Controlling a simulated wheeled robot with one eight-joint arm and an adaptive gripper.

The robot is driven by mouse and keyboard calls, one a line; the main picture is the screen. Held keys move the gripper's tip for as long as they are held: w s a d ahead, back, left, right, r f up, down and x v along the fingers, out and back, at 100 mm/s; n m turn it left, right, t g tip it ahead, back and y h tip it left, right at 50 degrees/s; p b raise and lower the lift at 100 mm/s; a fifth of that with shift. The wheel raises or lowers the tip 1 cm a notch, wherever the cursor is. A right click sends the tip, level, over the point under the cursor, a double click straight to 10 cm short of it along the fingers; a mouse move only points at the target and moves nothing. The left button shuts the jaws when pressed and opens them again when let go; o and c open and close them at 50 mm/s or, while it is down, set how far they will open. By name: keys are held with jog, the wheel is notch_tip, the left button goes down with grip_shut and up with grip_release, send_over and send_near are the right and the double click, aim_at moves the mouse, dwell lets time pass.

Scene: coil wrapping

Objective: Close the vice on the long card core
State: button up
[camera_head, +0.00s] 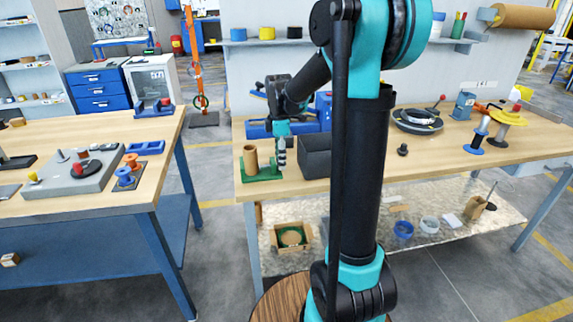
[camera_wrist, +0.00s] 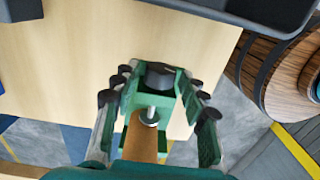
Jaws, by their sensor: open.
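The green vice (camera_head: 262,174) stands near the left front corner of the workbench. The brown card core (camera_head: 250,160) stands upright at its left end. My gripper (camera_head: 282,158) points down over the vice's right end, just right of the core. In the wrist view, my gripper (camera_wrist: 158,84) is open, its fingers on either side of the vice's black knob (camera_wrist: 160,75). I cannot tell whether the fingers touch it. The vice's metal screw (camera_wrist: 150,117) shows behind the knob. A brown strip beyond the screw may be part of the core; the jaw gap is hidden.
A dark open box (camera_head: 316,163) stands close to the right of my gripper. A blue machine (camera_head: 258,129) is behind it. The bench's front edge is close to the vice. A second table (camera_head: 130,196) stands at left, across a clear aisle.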

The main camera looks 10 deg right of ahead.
jog(key=shift+s+t, duration=0.3)
jog(key=shift+t, duration=0.5)
jog(key=shift+s+t, duration=0.1)
jog(key=shift+t, duration=1)
jog(key=shift+f, duration=0.1)
jog(key=shift+s+f+t, duration=0.1)
jog(key=shift+s+t, duration=0.25)
jog(key=shift+t, duration=1.45)
jog(key=shift+a, duration=0.1)
jog(key=shift+c, duration=0.5)
